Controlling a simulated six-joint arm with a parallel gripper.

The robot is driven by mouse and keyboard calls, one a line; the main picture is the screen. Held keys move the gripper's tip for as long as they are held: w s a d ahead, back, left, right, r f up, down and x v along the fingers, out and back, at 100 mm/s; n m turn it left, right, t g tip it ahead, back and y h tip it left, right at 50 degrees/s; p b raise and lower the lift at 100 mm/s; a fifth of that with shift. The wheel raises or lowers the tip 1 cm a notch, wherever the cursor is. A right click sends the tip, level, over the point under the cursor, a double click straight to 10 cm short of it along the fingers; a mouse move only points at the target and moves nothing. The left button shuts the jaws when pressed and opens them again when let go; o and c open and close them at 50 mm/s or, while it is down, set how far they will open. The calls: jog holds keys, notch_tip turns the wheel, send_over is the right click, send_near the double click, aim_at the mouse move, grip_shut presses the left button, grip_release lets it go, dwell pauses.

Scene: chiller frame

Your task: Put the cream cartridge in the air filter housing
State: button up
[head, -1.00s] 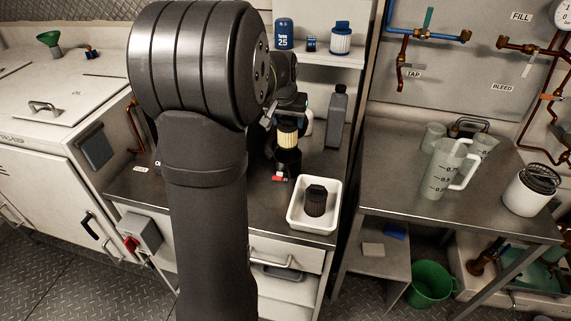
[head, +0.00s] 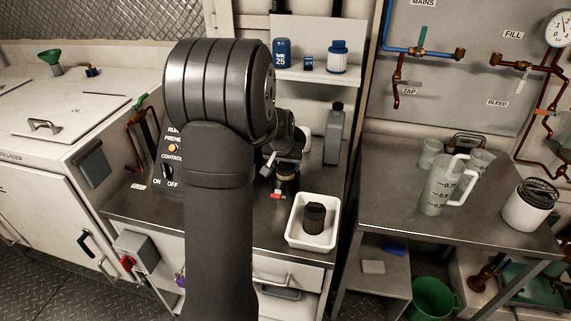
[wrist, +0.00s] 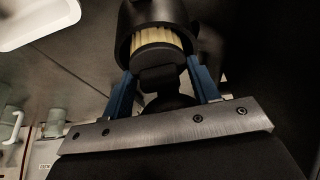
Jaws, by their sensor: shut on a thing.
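The cream cartridge (wrist: 158,38) has pale pleats and a dark end cap. In the wrist view its far end is inside the dark, round mouth of the air filter housing (wrist: 124,32), and a band of pleats still shows. My gripper (wrist: 162,82) has its blue fingers shut on the cartridge's dark cap end. In the head view my gripper (head: 286,160) is directly above the housing (head: 284,188), which stands on the counter with a red part at its base. Only a thin cream strip shows there. How deep the cartridge sits is hidden.
A white tray (head: 293,232) holding a dark cartridge (head: 314,218) stands in front and to the right. A grey bottle (head: 334,135) is behind. A shelf (head: 312,76) with blue-capped items is above. My arm hides much of the counter's left part.

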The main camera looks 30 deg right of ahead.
jog(key=shift+f, duration=0.15)
jog(key=o, duration=1.2)
jog(key=shift+o, duration=0.2)
jog(key=shift+s+a+r, duration=0.1)
jog(key=shift+r, duration=0.45)
jog(key=v, duration=1.1)
jog(key=x, duration=1.2)
jog(key=shift+f, duration=0.15)
jog(key=shift+r, duration=1.25)
